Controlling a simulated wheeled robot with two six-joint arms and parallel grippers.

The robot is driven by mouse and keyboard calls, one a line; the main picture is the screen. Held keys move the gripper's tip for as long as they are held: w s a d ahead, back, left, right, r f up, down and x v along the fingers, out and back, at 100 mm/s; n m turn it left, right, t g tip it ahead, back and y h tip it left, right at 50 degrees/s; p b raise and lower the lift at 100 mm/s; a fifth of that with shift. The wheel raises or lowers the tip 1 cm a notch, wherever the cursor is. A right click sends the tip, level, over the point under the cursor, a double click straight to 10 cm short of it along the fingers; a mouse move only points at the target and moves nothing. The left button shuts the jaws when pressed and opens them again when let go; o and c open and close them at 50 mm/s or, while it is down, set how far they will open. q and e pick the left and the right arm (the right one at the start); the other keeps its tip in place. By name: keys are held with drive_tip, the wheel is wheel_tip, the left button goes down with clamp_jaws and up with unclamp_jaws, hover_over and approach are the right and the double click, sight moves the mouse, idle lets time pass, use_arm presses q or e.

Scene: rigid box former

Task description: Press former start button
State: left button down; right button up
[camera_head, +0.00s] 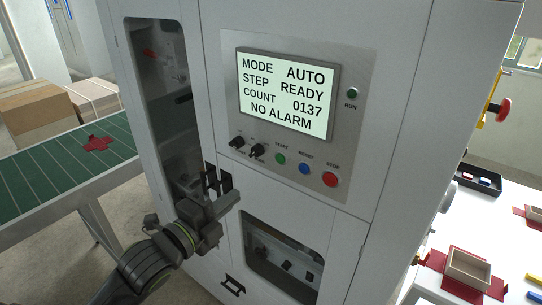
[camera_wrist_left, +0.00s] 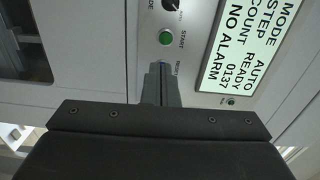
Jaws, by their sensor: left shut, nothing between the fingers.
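The green START button (camera_head: 280,158) sits on the control panel below the screen. It also shows in the left wrist view (camera_wrist_left: 166,38), just beyond my fingertips. The blue RESET button (camera_head: 305,168) and red STOP button (camera_head: 330,179) are to its right. My left gripper (camera_head: 218,180) is shut and empty, in front of the machine, left of and a little below the START button. In the left wrist view its closed fingers (camera_wrist_left: 160,72) overlap the panel and partly hide the RESET button. I see no contact with the START button.
The screen (camera_head: 288,92) reads AUTO, READY, COUNT 0137, NO ALARM. Two black knobs (camera_head: 256,150) sit left of START. A green conveyor (camera_head: 50,165) with a red blank stands at left. A white table (camera_head: 500,220) with trays is at right.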

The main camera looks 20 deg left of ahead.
use_arm(q)
drive_tip(key=shift+s+d+r, duration=0.2)
drive_tip(key=shift+r, duration=0.3)
drive_tip(key=shift+w, duration=0.1)
drive_tip(key=b, duration=0.9)
approach(279, 160)
drive_tip(key=p+x, duration=0.3)
drive_tip(key=x, duration=0.2)
drive_tip(key=shift+w+r, duration=0.1)
drive_tip(key=shift+r, duration=0.05)
drive_tip(key=shift+w+d, duration=0.15)
drive_tip(key=shift+w, duration=0.65)
